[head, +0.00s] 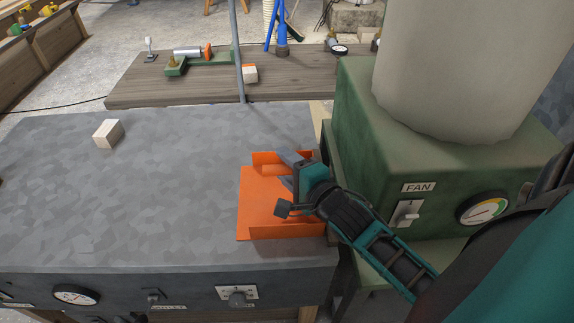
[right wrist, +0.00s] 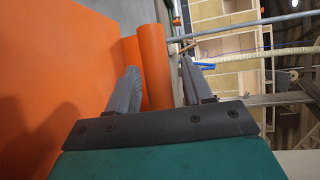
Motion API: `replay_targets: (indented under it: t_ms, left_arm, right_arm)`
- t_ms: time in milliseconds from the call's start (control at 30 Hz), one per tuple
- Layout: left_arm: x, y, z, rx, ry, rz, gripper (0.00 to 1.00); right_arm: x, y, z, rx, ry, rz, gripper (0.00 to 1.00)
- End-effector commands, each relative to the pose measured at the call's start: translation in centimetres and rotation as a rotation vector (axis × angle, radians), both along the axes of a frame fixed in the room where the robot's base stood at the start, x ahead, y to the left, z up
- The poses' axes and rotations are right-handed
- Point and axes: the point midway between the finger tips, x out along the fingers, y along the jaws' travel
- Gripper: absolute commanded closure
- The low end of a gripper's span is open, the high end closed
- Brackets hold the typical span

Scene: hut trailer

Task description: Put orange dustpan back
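The orange dustpan (head: 262,205) lies on the grey bench top at its right end, beside the green fan unit. Its orange handle (right wrist: 153,65) shows between the two fingers in the right wrist view. My right gripper (head: 285,170) is over the dustpan, its fingers apart on either side of the handle. A gap shows between the handle and the right-hand finger in the right wrist view. The pan's broad orange face (right wrist: 50,80) fills the left of that view. The gripper hides part of the dustpan in the head view. My left gripper is not in view.
The green fan unit (head: 350,115) with a switch and gauge stands close on the right. A white block (head: 108,133) lies on the grey bench top (head: 150,200), which is otherwise largely clear. A lower wooden bench (head: 140,95) with tools stands behind, past a thin grey pole (head: 238,50).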

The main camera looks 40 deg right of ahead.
Motion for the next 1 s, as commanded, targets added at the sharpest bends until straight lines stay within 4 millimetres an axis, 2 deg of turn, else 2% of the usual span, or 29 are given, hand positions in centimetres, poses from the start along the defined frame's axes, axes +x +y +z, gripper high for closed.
replay_targets:
  t_ms: [333, 433, 1000]
  left_arm:
    - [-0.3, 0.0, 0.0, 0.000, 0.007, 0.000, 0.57]
    - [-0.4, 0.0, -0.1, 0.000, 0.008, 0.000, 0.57]
    - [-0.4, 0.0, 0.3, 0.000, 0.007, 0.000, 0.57]
  right_arm:
    - [0.0, 0.0, 0.4, -0.001, -0.002, 0.001, 0.45]
    - [-0.9, 0.0, 0.3, 0.001, 0.003, 0.000, 0.45]
    - [-10.2, 0.1, 1.8, 0.000, 0.003, -0.001, 0.45]
